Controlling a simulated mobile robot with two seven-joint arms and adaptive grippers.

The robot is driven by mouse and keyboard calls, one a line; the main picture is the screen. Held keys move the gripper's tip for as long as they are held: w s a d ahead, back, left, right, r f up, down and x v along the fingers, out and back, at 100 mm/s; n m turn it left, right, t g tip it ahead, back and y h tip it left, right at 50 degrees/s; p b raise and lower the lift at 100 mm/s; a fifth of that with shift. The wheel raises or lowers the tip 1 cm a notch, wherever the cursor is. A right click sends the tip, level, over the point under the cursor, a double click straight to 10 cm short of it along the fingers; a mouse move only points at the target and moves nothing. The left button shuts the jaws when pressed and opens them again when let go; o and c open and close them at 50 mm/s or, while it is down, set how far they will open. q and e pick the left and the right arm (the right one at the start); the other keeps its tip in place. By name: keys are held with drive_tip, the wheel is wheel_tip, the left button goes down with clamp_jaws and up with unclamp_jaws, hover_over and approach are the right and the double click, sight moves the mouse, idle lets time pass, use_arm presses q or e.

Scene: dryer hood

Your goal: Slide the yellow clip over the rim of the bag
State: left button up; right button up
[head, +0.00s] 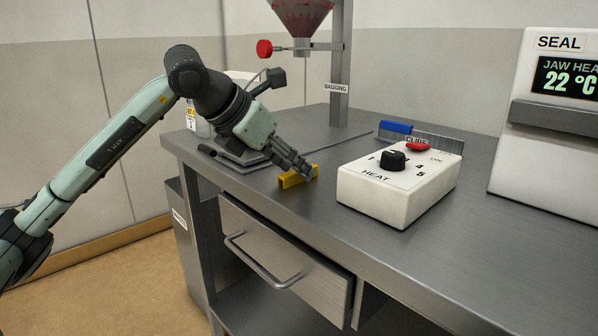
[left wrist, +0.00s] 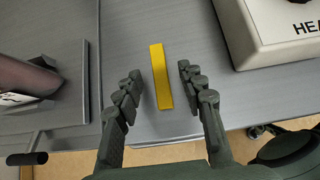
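The yellow clip (head: 297,177) lies on the steel bench near its front edge. In the left wrist view the yellow clip (left wrist: 160,80) is a narrow bar between my left gripper's fingers, with a gap on each side. My left gripper (head: 303,168) is open and points down at the clip; it also shows in the left wrist view (left wrist: 159,72). A brownish, labelled thing (left wrist: 25,80) at the left of the wrist view may be the bag; its rim is not clear. My right gripper is not in view.
A white heat control box (head: 398,185) stands just right of the clip. A grey rack marked CLIPS with a blue clip (head: 395,127) is behind it. A funnel (head: 302,15) hangs on a post at the back. The seal machine (head: 545,165) is at the right.

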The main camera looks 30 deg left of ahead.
use_arm(q)
drive_tip(key=shift+w+d+f, duration=0.15)
drive_tip(key=shift+w+f, duration=0.15)
drive_tip(key=shift+f, duration=0.1)
clamp_jaws()
